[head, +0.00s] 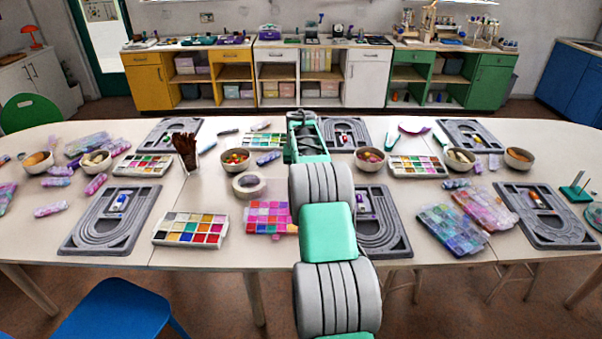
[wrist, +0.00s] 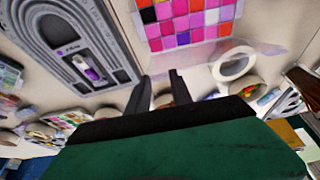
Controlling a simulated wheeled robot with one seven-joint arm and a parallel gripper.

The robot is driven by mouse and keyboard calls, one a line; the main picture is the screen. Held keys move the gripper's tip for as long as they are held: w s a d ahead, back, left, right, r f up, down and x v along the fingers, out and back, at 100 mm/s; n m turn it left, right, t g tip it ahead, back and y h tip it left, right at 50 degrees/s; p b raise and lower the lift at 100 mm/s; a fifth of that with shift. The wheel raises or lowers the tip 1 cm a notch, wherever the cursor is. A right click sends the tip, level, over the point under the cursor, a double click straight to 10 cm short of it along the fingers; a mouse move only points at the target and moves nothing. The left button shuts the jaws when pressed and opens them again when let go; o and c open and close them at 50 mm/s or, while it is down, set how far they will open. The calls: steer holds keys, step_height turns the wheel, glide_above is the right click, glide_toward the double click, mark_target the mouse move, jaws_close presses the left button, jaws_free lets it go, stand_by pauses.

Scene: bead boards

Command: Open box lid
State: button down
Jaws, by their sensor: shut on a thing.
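A box with pink, purple and orange squares (head: 268,216) lies on the table just left of my arm in the head view. The same box (wrist: 185,20) shows at the top of the wrist view, with a pale see-through lid (wrist: 205,54) along its near side. My gripper (wrist: 160,76) has its two dark fingertips at the edge of this lid, shut on it with a gap between the fingers. The exact contact is small and hard to make out. In the head view my arm hides the fingers.
A grey bead board (head: 385,240) lies to the right, partly behind my arm. Bowls (head: 236,160) and a brush cup (head: 186,150) stand farther back.

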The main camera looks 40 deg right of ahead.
steer(key=shift+w+r, duration=0.1)
steer(key=c, duration=1.1)
jaws_free()
steer(key=b+v, duration=0.1)
steer(key=v, duration=0.6)
steer(key=shift+a+r+b, duration=0.2)
steer(key=shift+r+b, duration=0.1)
steer(key=shift+b, duration=0.05)
